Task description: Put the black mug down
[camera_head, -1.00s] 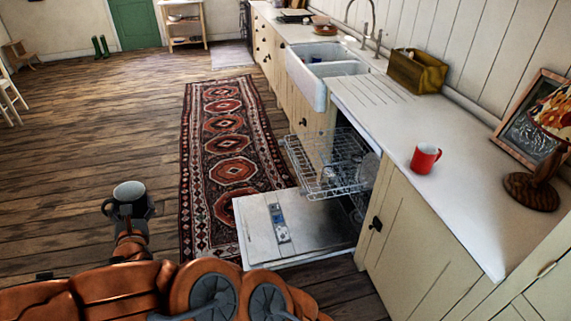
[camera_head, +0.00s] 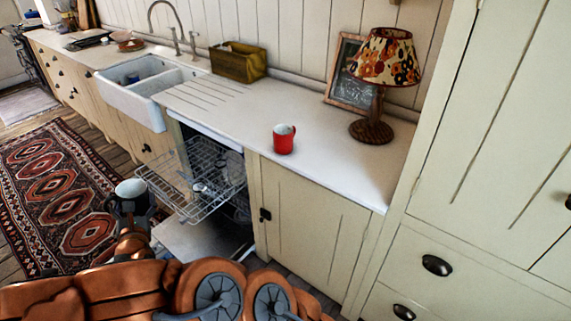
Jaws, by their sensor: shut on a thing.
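The black mug (camera_head: 131,189), with a pale inside, is upright at the end of my arm on the left. My gripper (camera_head: 131,206) is shut on it, and its fingers are mostly hidden behind the mug and wrist. The mug is in the air in front of the open dishwasher, left of its pulled-out rack (camera_head: 200,180). The white countertop (camera_head: 240,115) is beyond it, to the right and higher in the picture.
A red mug (camera_head: 284,139) stands on the counter. A lamp (camera_head: 376,90), a framed board (camera_head: 350,80) and a wooden box (camera_head: 239,62) stand along the wall. The dishwasher door (camera_head: 190,238) hangs open low down. Bare counter lies around the red mug.

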